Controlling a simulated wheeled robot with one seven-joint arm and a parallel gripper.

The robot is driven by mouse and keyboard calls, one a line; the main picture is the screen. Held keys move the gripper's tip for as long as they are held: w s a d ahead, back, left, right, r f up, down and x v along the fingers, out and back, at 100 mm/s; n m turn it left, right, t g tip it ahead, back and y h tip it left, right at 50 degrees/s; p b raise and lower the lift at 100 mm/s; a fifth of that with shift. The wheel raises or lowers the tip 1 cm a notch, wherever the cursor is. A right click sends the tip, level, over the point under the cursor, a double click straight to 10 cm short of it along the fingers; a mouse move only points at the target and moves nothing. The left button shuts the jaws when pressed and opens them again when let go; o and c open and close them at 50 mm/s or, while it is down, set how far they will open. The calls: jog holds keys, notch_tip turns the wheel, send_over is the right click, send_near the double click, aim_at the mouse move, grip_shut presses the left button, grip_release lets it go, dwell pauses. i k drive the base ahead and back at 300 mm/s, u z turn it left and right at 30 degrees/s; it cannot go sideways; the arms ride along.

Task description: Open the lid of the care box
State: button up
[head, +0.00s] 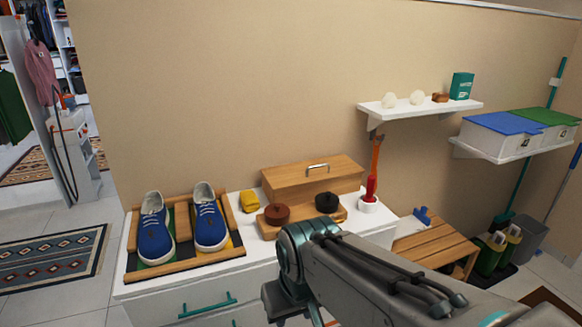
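The care box is a wooden box (290,190) at the back of the white cabinet top, against the wall. Its lid (312,177) is closed and carries a metal bar handle (317,167). My gripper's fingers do not show; the arm runs down out of the bottom of the picture. My arm hides part of the cabinet's front edge.
A brown round tin (277,213) and a black one (327,202) sit on a wooden board before the box. A yellow sponge (249,201) and blue shoes (211,228) in a tray are left. A white cup (369,204) holding a red-handled brush stands right.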

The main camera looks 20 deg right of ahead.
aim_at(304, 173)
jog(key=k, duration=0.55)
jog(key=z, duration=0.55)
jog(key=i, duration=1.65)
jog(key=u, duration=0.5)
